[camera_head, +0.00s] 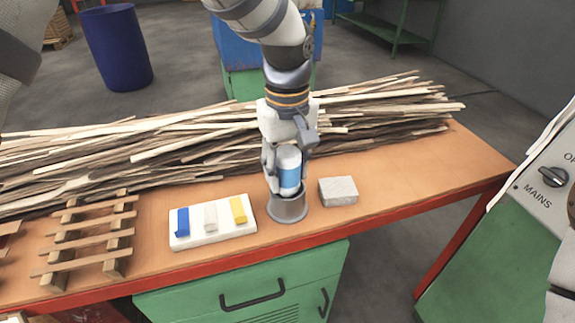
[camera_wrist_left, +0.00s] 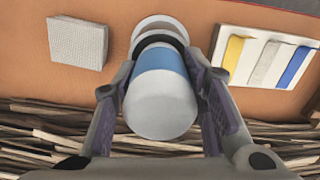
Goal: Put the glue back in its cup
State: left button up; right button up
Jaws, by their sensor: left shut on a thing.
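The glue (camera_head: 289,167) is a white bottle with a blue band, held upright by my left gripper (camera_head: 285,180). In the left wrist view the glue (camera_wrist_left: 160,100) sits between the two fingers of the left gripper (camera_wrist_left: 163,105). The grey metal cup (camera_head: 288,209) stands on the bench directly below the glue. The glue's lower end is at the cup's mouth; I cannot tell how far inside it is. In the left wrist view the cup (camera_wrist_left: 158,24) shows behind the glue. My right gripper is not in view.
A grey block (camera_head: 338,190) stands close right of the cup. A white tray (camera_head: 193,238) with blue, white and yellow pieces lies to the left. A pile of wood strips (camera_head: 170,145) runs along the bench (camera_head: 420,175) behind. The bench's right part is clear.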

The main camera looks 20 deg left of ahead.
pick_arm(q)
jog(key=o, duration=1.3)
notch_tip(320, 180, up, 12)
jog(key=shift+r, duration=0.1)
